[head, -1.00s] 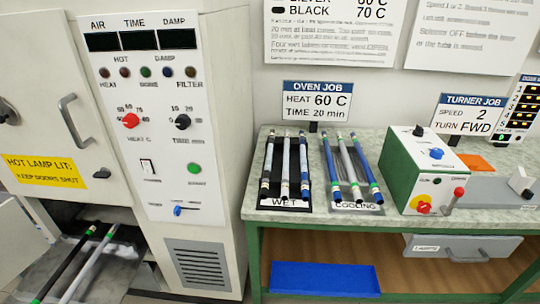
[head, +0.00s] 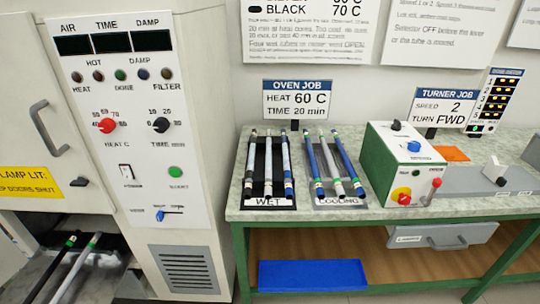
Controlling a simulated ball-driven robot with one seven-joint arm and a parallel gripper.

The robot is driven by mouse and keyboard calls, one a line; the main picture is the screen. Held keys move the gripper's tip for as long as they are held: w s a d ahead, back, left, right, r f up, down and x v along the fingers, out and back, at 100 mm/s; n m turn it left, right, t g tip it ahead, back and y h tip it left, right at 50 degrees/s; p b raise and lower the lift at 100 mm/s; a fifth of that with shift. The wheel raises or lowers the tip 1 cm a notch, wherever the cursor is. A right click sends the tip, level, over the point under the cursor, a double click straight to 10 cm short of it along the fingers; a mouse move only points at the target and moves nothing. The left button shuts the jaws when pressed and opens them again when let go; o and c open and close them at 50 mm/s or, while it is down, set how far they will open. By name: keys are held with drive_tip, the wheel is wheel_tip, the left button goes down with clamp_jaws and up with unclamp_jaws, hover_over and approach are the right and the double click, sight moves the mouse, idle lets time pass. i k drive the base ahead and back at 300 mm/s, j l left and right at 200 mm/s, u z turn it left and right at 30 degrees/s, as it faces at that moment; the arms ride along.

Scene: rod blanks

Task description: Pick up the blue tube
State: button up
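Blue tubes with banded ends lie on the bench in the head view. One blue tube (head: 287,165) is at the right of the tray marked WET (head: 269,203), beside two grey tubes (head: 268,165). Two more blue tubes lie in the tray marked COOLING (head: 339,201): a left one (head: 312,160) and a right one (head: 347,158), with a silver tube (head: 330,165) between them. All appear to lie flat, pointing away from me. My gripper is not in view.
The bench (head: 500,205) holds a green and white turner box (head: 405,165) right of the trays. An oven cabinet (head: 190,230) stands left, with black (head: 50,268) and silver (head: 75,268) tubes low in front. A blue bin (head: 312,274) sits on the lower shelf.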

sight(287, 170)
drive_tip(key=k+l+u, duration=0.1)
drive_tip(key=u, duration=0.3)
drive_tip(key=k+u, duration=0.5)
drive_tip(key=u, duration=0.25)
drive_tip(key=k+u, duration=0.2)
drive_tip(key=u, duration=0.15)
drive_tip(key=z, duration=1.25)
drive_tip(key=i+u, duration=0.15)
drive_tip(key=u, duration=0.3)
drive_tip(key=i+l+u, duration=0.1)
drive_tip(key=u, duration=0.3)
drive_tip(key=i+l+u, duration=0.2)
drive_tip(key=i+l, duration=0.15)
drive_tip(key=l, duration=0.3)
drive_tip(key=i+l+u, duration=0.15)
drive_tip(key=l, duration=0.15)
drive_tip(key=i+l+u, duration=0.1)
drive_tip(key=l, duration=0.25)
drive_tip(key=i+l+u, duration=0.1)
drive_tip(key=l, duration=0.25)
drive_tip(key=i, duration=0.05)
